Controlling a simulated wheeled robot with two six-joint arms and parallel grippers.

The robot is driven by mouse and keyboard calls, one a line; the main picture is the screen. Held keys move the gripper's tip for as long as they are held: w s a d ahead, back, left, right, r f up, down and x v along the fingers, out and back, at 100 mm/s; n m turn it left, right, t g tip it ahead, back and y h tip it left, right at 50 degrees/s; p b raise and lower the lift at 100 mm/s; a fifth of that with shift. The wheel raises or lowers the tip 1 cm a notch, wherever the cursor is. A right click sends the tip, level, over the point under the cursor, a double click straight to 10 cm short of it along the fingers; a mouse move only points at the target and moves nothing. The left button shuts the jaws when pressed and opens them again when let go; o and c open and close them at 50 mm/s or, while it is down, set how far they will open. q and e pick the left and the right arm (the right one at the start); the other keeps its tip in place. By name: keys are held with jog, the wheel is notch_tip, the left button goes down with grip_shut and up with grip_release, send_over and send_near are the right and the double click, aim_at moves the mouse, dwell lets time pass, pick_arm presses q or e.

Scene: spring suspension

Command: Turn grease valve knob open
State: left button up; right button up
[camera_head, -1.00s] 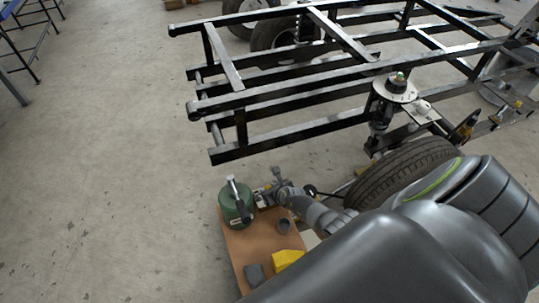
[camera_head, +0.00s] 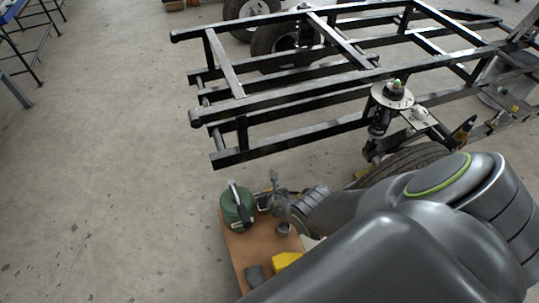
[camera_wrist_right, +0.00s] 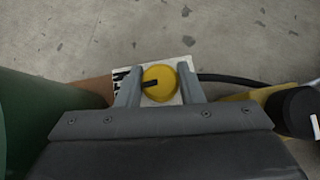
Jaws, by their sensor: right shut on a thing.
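The yellow round valve knob (camera_wrist_right: 160,84) with a dark pointer mark sits between the two fingers of my right gripper (camera_wrist_right: 159,88) in the right wrist view. The fingers are shut on it. A white plate with black lettering (camera_wrist_right: 186,65) shows behind the knob. In the head view my right gripper (camera_head: 268,198) is beside the green grease canister (camera_head: 236,208), and the knob is hidden there. The canister's side also fills the left edge of the wrist view (camera_wrist_right: 24,120). My left gripper is not in view.
The canister stands on a brown board (camera_head: 246,246) with a small grey cup (camera_head: 284,229), a dark grey block (camera_head: 255,275) and a yellow block (camera_head: 287,261). A black hose (camera_wrist_right: 240,79) runs right from the valve. A black frame (camera_head: 290,100) stands behind, with a tyre (camera_head: 407,158) at right.

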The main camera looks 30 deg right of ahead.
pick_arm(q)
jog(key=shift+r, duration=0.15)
pick_arm(e)
jog(key=shift+w+r+m, duration=0.2)
jog(key=shift+w+m, duration=0.1)
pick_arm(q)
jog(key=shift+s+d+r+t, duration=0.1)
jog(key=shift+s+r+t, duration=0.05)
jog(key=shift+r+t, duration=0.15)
pick_arm(e)
jog(key=shift+h, duration=0.4)
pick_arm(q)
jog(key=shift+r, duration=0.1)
pick_arm(e)
jog(key=shift+m, duration=0.3)
jog(key=o, duration=0.8)
jog(key=shift+o, duration=1)
jog(key=shift+s+g, duration=0.1)
jog(key=shift+g, duration=0.2)
jog(key=shift+f, duration=0.1)
jog(key=shift+s, duration=0.1)
